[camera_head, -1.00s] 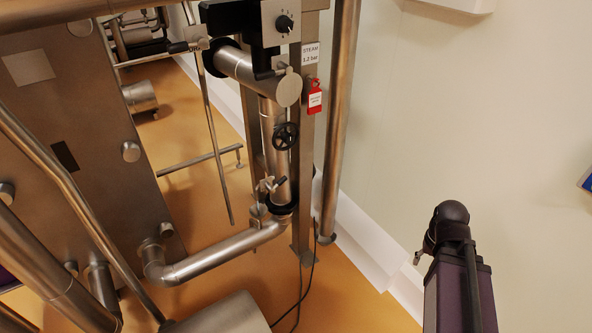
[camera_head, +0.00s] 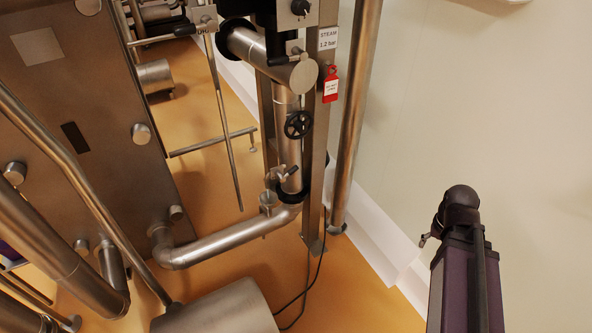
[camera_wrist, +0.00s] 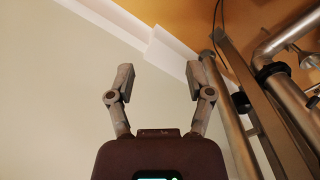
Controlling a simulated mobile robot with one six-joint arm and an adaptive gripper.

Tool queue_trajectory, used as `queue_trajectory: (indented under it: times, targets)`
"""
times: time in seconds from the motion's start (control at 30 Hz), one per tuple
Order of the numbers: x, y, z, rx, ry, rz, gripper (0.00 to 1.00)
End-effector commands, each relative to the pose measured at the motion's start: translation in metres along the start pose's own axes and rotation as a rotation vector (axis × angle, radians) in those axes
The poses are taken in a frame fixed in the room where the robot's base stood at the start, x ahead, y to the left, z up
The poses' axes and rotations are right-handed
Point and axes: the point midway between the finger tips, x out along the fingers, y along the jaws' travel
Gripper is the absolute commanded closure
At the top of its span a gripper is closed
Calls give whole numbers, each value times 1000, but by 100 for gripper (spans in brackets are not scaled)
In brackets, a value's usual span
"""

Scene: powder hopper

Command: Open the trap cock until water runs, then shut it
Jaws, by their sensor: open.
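What looks like the trap cock (camera_head: 287,173), a small fitting with a dark lever, sits low on the vertical steel pipe in the head view. A small metal cup (camera_head: 268,199) is just below and left of it. No running water is visible, and the lever's exact position is too small to tell. My gripper (camera_wrist: 160,80) is open and empty in the wrist view. Its fingers are in front of the pale wall, left of the pipework and apart from it.
A black handwheel (camera_head: 298,125) is above the cock. A red tag (camera_head: 330,85) hangs on the post under a steam sign (camera_head: 328,39). A bent steel pipe (camera_head: 225,241) runs below, and an upright pipe (camera_head: 357,115) stands right.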

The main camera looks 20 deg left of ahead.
Motion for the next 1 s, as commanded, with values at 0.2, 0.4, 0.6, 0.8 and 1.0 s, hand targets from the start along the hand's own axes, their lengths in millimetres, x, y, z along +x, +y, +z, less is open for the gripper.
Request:
queue_trajectory:
  times: [0.2, 0.4, 0.6, 0.8, 1.0]
  targets:
    - [6, -33, -39, 26, 24, -21, 32]
    - [16, -93, -104, 99, 67, -69, 32]
    - [26, -186, -175, 197, 104, -146, 32]
    - [34, -294, -231, 300, 119, -236, 32]
    - [39, -397, -265, 395, 111, -320, 32]
